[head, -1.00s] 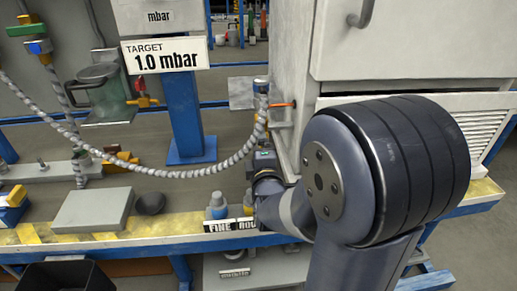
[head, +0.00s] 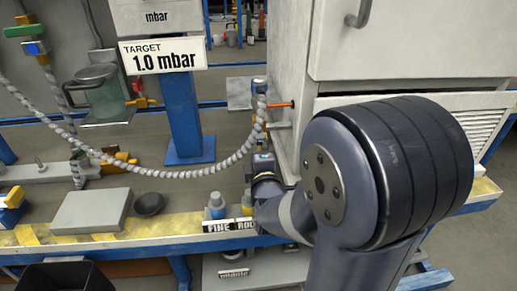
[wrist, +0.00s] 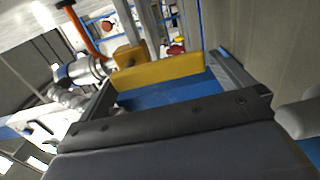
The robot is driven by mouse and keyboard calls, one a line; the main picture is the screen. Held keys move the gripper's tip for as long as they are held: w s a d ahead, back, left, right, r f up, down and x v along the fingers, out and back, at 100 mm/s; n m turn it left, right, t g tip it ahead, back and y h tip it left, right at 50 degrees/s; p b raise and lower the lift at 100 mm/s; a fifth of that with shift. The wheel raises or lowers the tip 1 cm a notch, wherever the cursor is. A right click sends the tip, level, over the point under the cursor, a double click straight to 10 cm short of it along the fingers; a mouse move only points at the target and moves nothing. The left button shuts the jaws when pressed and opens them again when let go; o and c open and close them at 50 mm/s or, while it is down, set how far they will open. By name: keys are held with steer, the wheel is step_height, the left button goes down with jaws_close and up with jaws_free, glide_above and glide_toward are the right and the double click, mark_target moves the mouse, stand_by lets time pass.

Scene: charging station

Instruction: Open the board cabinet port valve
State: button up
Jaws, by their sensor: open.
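The white cabinet (head: 292,60) stands at the right in the head view. A valve with an orange handle (head: 281,104) sticks out of its left side, and the ribbed hose (head: 215,170) ends beside it. The wrist view shows an orange handle (wrist: 80,30) at upper left, beside a silver fitting (wrist: 86,70), outside my left finger. My gripper (wrist: 163,72) is open. A yellow bar and a blue surface show between its fingers; I cannot tell whether anything touches them. In the head view my gripper (head: 264,163) is below the valve, close to the cabinet, partly hidden by my arm.
The bench (head: 130,238) has a yellow front edge. Two bottles (head: 217,205) stand near it behind FINE and ROUGH-like labels. A grey box (head: 92,211) and a dark bowl (head: 149,203) lie left. A blue post (head: 185,115) carries a "TARGET 1.0 mbar" sign.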

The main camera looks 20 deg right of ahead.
steer(key=s+a+p, duration=0.1)
steer(key=s+a, duration=0.1)
steer(key=s, duration=0.8)
steer(key=shift+p, duration=0.3)
steer(key=shift+w, duration=0.1)
steer(key=w, duration=0.3)
steer(key=w+d+b, duration=0.1)
steer(key=w, duration=0.3)
steer(key=w+d+b, duration=0.1)
steer(key=w, duration=0.2)
steer(key=shift+w+d, duration=0.1)
steer(key=shift+w, duration=0.2)
steer(key=shift+r, duration=0.1)
steer(key=shift+s, duration=0.1)
